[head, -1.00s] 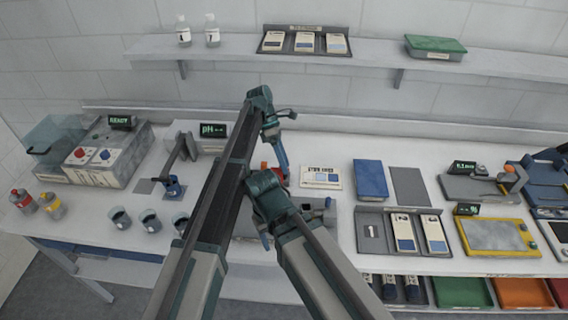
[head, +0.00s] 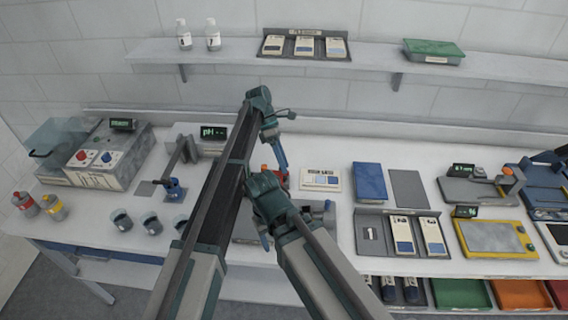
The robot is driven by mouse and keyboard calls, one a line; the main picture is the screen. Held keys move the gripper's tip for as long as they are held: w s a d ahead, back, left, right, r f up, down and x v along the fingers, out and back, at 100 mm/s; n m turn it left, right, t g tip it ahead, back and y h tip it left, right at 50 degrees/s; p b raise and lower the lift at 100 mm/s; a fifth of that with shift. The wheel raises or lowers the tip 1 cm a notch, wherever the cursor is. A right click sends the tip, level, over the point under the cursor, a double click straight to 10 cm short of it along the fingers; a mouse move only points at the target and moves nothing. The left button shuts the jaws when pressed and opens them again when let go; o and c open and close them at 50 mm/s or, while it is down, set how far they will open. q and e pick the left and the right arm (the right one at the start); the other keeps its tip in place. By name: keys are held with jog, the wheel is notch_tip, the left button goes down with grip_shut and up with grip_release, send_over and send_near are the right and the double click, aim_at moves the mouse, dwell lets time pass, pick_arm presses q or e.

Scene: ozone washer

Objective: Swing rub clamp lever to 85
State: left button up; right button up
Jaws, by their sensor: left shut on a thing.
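My left gripper (head: 281,160) reaches down past the middle of the table, at the end of the arm that rises highest. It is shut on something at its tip. A small orange-red part (head: 264,168) shows beside it, perhaps the clamp lever, but I cannot tell which part is held or at what angle. A grey device (head: 318,216) lies below, mostly hidden by my arms. My right arm bends in front of this device. Its gripper (head: 265,241) points down over the device, and its fingers are too hidden to read.
A blue block (head: 369,181) and a white card (head: 320,180) lie to the right. A grey tray (head: 369,252) holds cards. A grey device with an orange handle (head: 511,181) stands farther right. Several small cups (head: 151,223) stand left. A shelf (head: 370,62) runs behind.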

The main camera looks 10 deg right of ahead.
pick_arm(q)
jog(key=p+v, duration=0.9)
jog(key=v, duration=0.3)
jog(key=shift+w+r+p, duration=0.25)
jog(key=shift+p, duration=0.15)
jog(key=shift+a, duration=0.15)
